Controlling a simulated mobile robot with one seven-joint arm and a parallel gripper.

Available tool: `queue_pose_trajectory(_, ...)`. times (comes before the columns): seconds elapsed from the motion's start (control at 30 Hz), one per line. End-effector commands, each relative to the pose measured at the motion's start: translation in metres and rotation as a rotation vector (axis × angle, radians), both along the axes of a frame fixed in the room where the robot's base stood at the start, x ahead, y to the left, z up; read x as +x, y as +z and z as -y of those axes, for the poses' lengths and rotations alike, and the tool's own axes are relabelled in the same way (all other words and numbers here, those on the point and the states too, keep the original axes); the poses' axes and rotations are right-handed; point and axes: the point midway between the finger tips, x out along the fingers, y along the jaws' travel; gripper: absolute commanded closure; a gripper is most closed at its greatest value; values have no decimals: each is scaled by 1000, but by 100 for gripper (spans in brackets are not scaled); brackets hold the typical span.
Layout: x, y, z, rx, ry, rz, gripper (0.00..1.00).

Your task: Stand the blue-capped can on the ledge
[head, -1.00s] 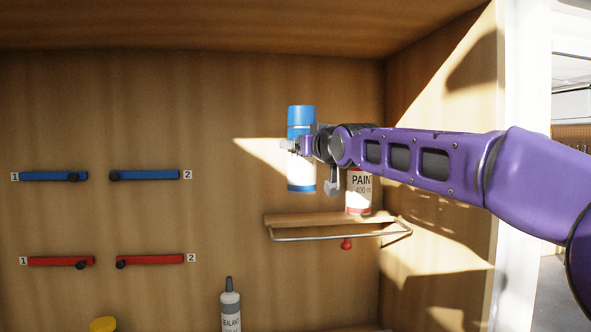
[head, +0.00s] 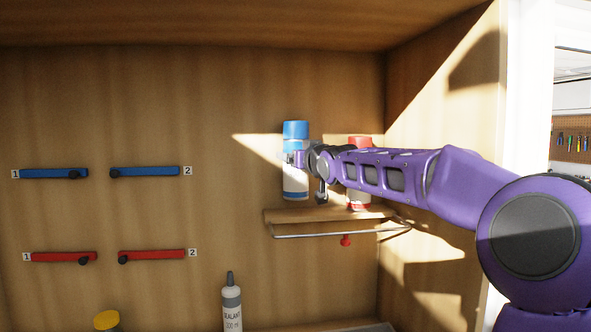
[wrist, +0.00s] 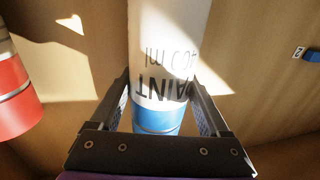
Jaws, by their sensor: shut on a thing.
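The blue-capped can (head: 295,132) is white with blue bands and hangs upright over the left end of the wooden ledge (head: 300,216). A small gap shows between its base and the ledge. My gripper (head: 297,160) is shut on its upper part, from the right. In the wrist view the can (wrist: 168,50) appears upside down, with its "PAINT" lettering between the two fingers of my gripper (wrist: 163,100). The ledge is out of sight there.
A red-capped can (head: 358,143) stands on the right part of the ledge, partly behind my arm. A metal rail (head: 330,235) runs along the ledge's front. A sealant bottle (head: 231,305) and a yellow-topped container (head: 106,320) are below. Blue and red bars (head: 145,172) are on the back panel.

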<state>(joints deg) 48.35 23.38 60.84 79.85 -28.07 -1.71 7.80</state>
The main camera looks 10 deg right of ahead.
Motion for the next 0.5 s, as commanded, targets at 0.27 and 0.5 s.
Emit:
queue_pose_trajectory(0.27,3,-32,-1,-1,2,2,100)
queue_pose_trajectory(0.5,4,-33,0,-1,1,2,100)
